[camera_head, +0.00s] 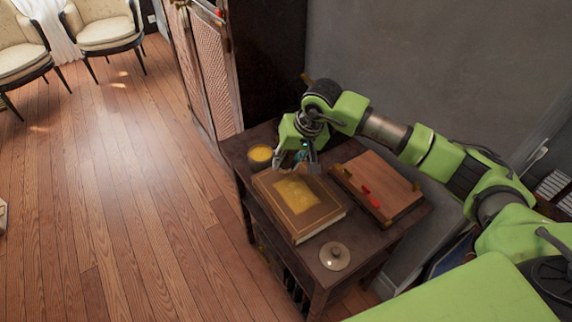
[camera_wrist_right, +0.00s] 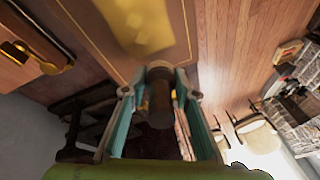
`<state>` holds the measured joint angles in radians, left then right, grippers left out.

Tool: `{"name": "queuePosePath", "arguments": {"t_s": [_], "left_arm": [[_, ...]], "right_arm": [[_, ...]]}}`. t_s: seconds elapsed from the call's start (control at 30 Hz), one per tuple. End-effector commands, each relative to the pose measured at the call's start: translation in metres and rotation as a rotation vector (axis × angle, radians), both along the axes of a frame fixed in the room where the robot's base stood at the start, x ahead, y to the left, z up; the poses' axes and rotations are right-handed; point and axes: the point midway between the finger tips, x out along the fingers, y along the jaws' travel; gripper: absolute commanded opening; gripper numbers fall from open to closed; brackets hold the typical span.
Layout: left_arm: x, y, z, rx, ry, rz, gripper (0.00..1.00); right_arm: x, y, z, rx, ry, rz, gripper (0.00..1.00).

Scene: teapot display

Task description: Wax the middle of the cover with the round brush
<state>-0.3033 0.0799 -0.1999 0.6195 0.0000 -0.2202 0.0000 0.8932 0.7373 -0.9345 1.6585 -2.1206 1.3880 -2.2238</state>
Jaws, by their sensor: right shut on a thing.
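The brown book cover (camera_head: 324,218) lies flat on the small dark table, with a thin gold border line. An uneven yellow patch (camera_head: 295,195) covers its middle. The cover also fills the top of the wrist view (camera_wrist_right: 182,12), with the yellow patch (camera_wrist_right: 125,22). My right gripper (camera_head: 299,166) is above the cover's far edge. In the wrist view, it is shut on the dark round brush (camera_wrist_right: 158,95), whose end points toward the cover. I cannot tell whether the brush touches it. In the head view the gripper largely hides the brush. My left gripper is not in view.
A tin of yellow wax (camera_head: 260,155) stands at the table's back left corner. A round lid (camera_head: 334,256) lies near the front. A wooden box or board (camera_head: 388,178) with a red object (camera_head: 371,197) is right of the book. A tall cabinet (camera_head: 208,70) stands behind.

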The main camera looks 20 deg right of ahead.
Motion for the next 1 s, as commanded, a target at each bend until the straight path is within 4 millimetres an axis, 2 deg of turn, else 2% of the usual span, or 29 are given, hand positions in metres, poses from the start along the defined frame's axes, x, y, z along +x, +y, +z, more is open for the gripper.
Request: {"name": "queuePosePath", "arguments": {"t_s": [0.2, 0.4, 1.0], "left_arm": [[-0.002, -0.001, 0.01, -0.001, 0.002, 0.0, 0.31], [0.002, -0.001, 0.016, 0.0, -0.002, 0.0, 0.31], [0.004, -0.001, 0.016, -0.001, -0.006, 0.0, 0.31]], "right_arm": [[0.0, -0.002, 0.023, -0.001, -0.003, -0.007, 0.06], [-0.001, -0.002, 0.036, 0.0, -0.001, -0.013, 0.06], [-0.001, -0.002, 0.038, 0.0, -0.001, -0.014, 0.06]]}}
